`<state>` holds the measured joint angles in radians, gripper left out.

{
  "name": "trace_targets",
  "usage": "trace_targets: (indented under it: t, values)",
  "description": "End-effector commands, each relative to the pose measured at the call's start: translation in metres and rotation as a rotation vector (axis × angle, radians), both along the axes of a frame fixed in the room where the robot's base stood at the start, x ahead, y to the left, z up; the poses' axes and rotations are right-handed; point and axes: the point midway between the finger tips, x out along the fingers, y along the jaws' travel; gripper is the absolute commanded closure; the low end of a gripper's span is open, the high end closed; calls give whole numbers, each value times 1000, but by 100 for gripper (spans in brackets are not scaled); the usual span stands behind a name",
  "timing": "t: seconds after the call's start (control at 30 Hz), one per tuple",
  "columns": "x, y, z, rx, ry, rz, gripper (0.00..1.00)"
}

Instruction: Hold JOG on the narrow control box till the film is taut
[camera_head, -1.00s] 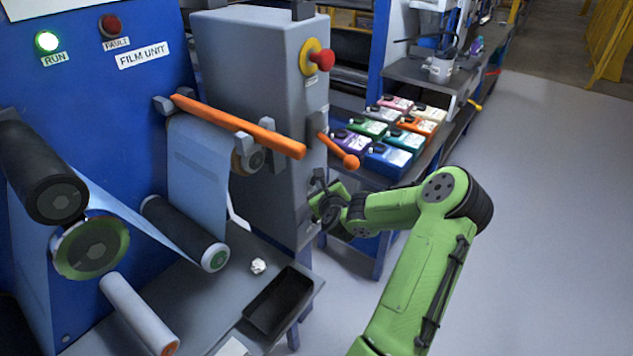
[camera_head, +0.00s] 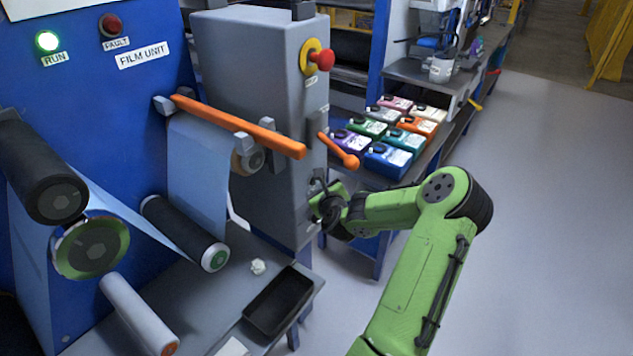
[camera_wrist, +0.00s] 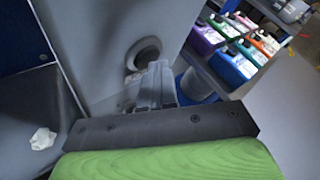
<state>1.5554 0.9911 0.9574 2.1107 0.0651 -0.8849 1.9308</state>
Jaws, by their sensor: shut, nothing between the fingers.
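The narrow control box (camera_head: 262,90) is a tall grey cabinet right of the blue film unit. My gripper (camera_head: 318,205) is at the lower part of its right side, shut and empty. In the wrist view my closed fingers (camera_wrist: 158,82) point at the box's face, beside a dark round fitting (camera_wrist: 146,53); I cannot tell whether they touch it. The JOG label is not readable. The pale blue film (camera_head: 196,165) hangs as a flat sheet behind the orange bar and runs between the dark rollers (camera_head: 185,232). The RUN lamp (camera_head: 47,41) glows green; the FAULT lamp (camera_head: 112,25) is dark red.
A red stop knob (camera_head: 321,60) and an orange lever (camera_head: 340,150) stick out from the box above my gripper. A black tray (camera_head: 277,302) lies on the low table. The floor at right is clear.

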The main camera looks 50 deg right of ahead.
Motion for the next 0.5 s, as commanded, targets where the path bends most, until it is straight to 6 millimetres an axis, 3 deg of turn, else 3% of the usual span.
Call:
trace_targets:
  t: [0.5]
  values:
    - [-18, -1, 0, 0, 0, 1, 100]
